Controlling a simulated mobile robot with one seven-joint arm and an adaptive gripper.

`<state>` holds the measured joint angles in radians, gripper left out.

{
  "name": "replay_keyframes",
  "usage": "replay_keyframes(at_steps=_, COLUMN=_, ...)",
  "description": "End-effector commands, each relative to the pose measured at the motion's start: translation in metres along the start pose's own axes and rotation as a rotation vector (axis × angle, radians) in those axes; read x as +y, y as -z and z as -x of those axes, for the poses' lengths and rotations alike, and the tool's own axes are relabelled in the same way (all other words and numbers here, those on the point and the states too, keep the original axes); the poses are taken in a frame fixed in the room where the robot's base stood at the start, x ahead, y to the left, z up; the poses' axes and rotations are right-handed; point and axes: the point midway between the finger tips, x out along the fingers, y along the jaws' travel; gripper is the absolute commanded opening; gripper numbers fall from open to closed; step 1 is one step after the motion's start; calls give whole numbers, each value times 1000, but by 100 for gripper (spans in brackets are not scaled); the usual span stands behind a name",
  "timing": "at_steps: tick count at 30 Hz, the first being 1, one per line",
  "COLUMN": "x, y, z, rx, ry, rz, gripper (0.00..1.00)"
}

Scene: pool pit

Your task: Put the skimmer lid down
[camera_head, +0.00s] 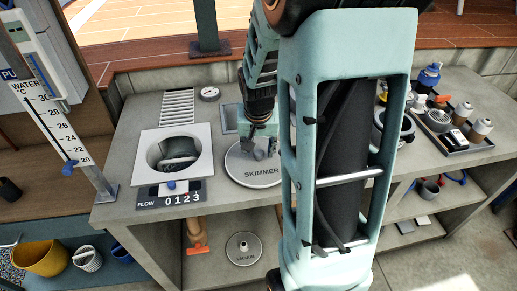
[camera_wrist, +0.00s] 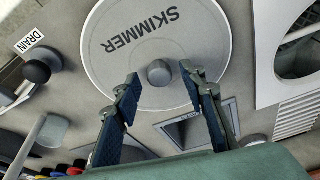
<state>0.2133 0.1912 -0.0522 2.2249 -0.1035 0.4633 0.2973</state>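The skimmer lid (camera_head: 240,176) is a round grey disc marked SKIMMER with a small knob at its centre. It appears to lie flat on the grey counter, right of the white square skimmer opening (camera_head: 146,172). The lid also shows in the wrist view (camera_wrist: 110,45), with the opening's edge (camera_wrist: 264,75) at the right. My gripper (camera_head: 260,154) is over the lid. In the wrist view my gripper (camera_wrist: 160,77) is open, with a fingertip on each side of the knob and visible gaps between. My arm hides the lid's right part in the head view.
A pressure gauge (camera_head: 209,93) and a slotted grate (camera_head: 178,106) sit behind. A tray of bottles (camera_head: 462,148) stands at right. A second lid marked VACUUM (camera_head: 243,256) is on the shelf below.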

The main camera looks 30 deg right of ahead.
Motion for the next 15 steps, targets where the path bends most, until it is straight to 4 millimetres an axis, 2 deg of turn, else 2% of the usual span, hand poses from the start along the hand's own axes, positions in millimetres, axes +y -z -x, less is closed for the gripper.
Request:
replay_keyframes(at_steps=5, x=0, y=2, z=27, rx=5, ry=1, rz=0, gripper=38)
replay_keyframes(at_steps=15, x=0, y=1, z=93, rx=5, ry=1, rz=0, gripper=38)
